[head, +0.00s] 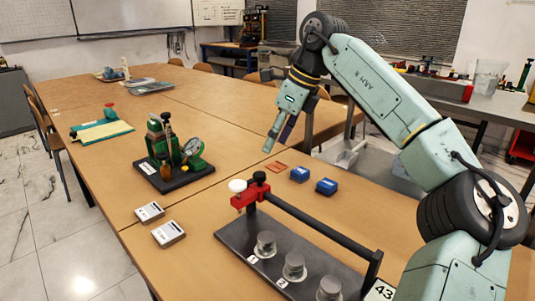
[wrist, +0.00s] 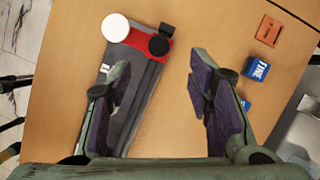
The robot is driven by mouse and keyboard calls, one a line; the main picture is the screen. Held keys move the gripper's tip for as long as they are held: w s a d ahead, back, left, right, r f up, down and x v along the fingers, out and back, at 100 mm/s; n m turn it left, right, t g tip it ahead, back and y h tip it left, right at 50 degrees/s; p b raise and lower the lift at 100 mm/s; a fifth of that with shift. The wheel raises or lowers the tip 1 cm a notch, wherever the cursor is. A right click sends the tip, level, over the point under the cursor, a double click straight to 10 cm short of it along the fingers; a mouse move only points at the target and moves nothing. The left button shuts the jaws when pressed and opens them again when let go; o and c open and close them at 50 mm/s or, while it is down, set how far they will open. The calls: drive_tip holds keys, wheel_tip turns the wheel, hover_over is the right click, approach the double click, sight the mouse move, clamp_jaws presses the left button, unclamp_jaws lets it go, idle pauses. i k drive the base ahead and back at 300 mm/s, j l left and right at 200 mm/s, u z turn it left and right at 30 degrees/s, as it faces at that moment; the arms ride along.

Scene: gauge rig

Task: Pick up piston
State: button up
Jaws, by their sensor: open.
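My gripper (head: 277,143) is open and empty in the head view, pointing down above the table behind the rig. Its fingers are spread apart in the wrist view (wrist: 158,72). The black rig base (head: 238,238) carries several silver metal cylinders, such as one (head: 265,244) by label 1 and one (head: 294,267) by label 2. A red block (head: 252,191) with a white round knob (head: 237,185) sits at the left end of its black bar (head: 318,225). I cannot tell which part is the piston. My left finger hides part of the base in the wrist view.
A green gauge device (head: 175,153) stands on a black plate to the left. Two blue boxes (head: 299,174) (head: 326,186) and an orange card (head: 275,168) lie behind the rig. The far table has free room.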

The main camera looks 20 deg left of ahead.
sight(266, 239)
drive_tip(key=k, duration=1)
